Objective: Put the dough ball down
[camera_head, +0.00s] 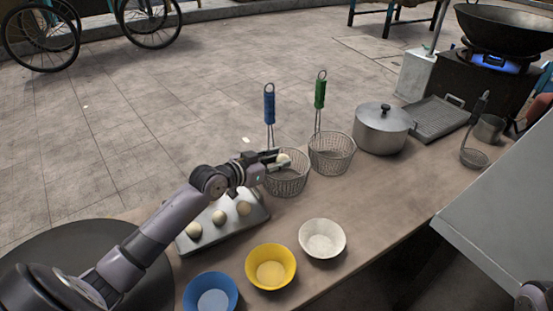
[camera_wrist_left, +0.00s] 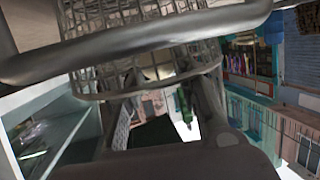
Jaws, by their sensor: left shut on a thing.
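A pale dough ball (camera_head: 283,159) is between the fingertips of my left gripper (camera_head: 280,157), which is shut on it. The gripper is over the opening of the wire basket with the blue handle (camera_head: 287,184); I cannot tell whether the ball touches the basket. In the left wrist view the basket's wire mesh (camera_wrist_left: 150,72) is very close, and I cannot make out the ball there. A second wire basket with a green handle (camera_head: 331,163) stands to the right. A metal tray (camera_head: 243,228) holds 3 more dough balls (camera_head: 219,217) below the left arm.
Blue (camera_head: 211,293), yellow (camera_head: 270,267) and white (camera_head: 322,239) bowls stand along the front of the table. A lidded pot (camera_head: 382,128), a rack tray (camera_head: 437,118) and a ladle (camera_head: 474,155) are to the right. A wok (camera_head: 505,30) sits over a lit burner.

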